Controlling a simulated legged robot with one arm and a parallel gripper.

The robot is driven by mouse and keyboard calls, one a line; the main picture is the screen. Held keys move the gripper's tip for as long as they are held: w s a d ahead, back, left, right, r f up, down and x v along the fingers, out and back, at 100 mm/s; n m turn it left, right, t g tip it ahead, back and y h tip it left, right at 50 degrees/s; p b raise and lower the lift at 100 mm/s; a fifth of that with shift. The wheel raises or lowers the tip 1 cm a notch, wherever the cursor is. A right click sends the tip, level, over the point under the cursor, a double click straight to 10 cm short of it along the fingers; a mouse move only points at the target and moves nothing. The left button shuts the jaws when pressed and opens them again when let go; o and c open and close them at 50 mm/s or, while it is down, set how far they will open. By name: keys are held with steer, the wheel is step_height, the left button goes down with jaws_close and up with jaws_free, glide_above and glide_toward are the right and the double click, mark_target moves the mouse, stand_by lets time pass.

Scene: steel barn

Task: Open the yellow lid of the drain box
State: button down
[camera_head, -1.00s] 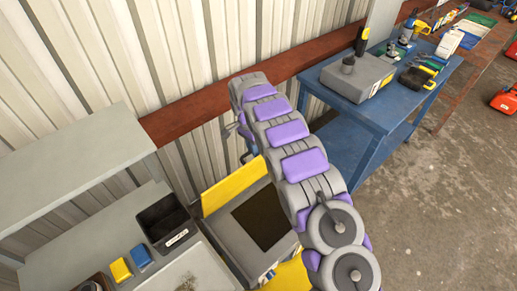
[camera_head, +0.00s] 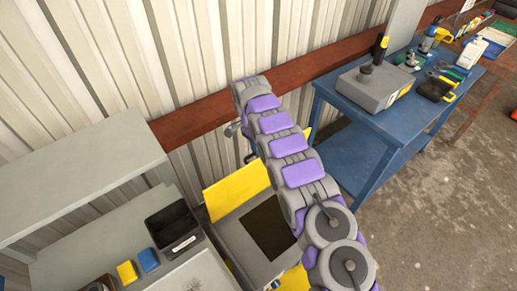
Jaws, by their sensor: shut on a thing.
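The grey drain box (camera_head: 231,241) stands low in front of the wall, with a dark square opening in its top. Its yellow lid (camera_head: 235,190) stands raised and tilted along the wall side of the box. My arm crosses in front of the lid and hides its middle and right part. My gripper (camera_head: 249,157) hangs from the far end of my arm at the lid's upper edge. It is shut on the lid, though the fingertips are small and partly hidden.
A grey bench with a black bin (camera_head: 173,229) and small yellow and blue blocks stands close on the left. A blue table (camera_head: 362,148) with a grey case (camera_head: 374,87) and tools stands at the right. Concrete floor is clear at the lower right.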

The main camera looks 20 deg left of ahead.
steer(key=shift+w+a+f, duration=0.1)
steer(key=shift+w+a, duration=0.2)
steer(key=shift+a, duration=0.1)
steer(key=shift+w, duration=0.1)
stand_by(0.3)
steer(key=c, duration=1.1)
jaws_free()
